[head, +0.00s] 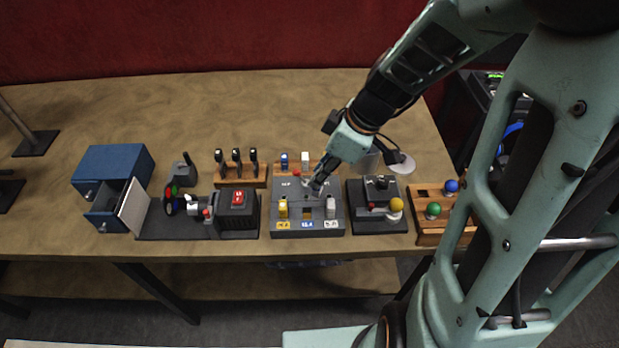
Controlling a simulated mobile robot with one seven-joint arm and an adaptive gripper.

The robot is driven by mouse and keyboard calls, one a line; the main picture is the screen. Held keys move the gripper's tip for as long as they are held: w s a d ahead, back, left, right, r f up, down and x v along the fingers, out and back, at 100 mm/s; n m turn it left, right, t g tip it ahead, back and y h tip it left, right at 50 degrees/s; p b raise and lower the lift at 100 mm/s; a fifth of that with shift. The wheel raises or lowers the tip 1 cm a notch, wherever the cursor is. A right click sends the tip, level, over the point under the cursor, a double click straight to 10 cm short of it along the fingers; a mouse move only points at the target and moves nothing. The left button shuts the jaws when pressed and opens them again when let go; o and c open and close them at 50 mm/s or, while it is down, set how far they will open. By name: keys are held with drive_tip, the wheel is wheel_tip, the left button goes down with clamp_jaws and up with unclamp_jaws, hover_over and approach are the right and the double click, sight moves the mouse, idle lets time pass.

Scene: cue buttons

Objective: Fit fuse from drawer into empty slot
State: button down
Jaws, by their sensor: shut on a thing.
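The grey fuse panel (279,187) lies on the table in the head view. A yellow fuse (283,209) stands at its front left and a pale grey fuse (330,208) at its front right. The middle slot (307,213), above a blue label, shows no fuse. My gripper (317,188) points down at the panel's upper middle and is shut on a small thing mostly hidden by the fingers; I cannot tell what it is. The blue cabinet (118,160) at the left has its drawer (105,214) pulled out. I cannot make out the drawer's contents.
A wooden rack behind the panel holds a blue piece (284,161) and a white piece (305,161). A white board (134,207) is beside the drawer. The table's back is clear.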

drive_tip(key=shift+s+a+f+n+g+b, duration=0.45)
drive_tip(key=shift+s+a+f+n, duration=0.25)
drive_tip(key=shift+n, duration=0.35)
drive_tip(key=shift+s+a+f+n+g+b, duration=0.4)
drive_tip(key=shift+s+a+f+n, duration=0.2)
drive_tip(key=shift+f+n, duration=0.35)
drive_tip(key=shift+f+b, duration=0.25)
drive_tip(key=shift+b, duration=1.45)
idle(1.1)
drive_tip(key=shift+f+b, duration=1.2)
drive_tip(key=shift+b, duration=0.35)
idle(0.7)
idle(0.4)
drive_tip(key=c, duration=1.5)
unclamp_jaws()
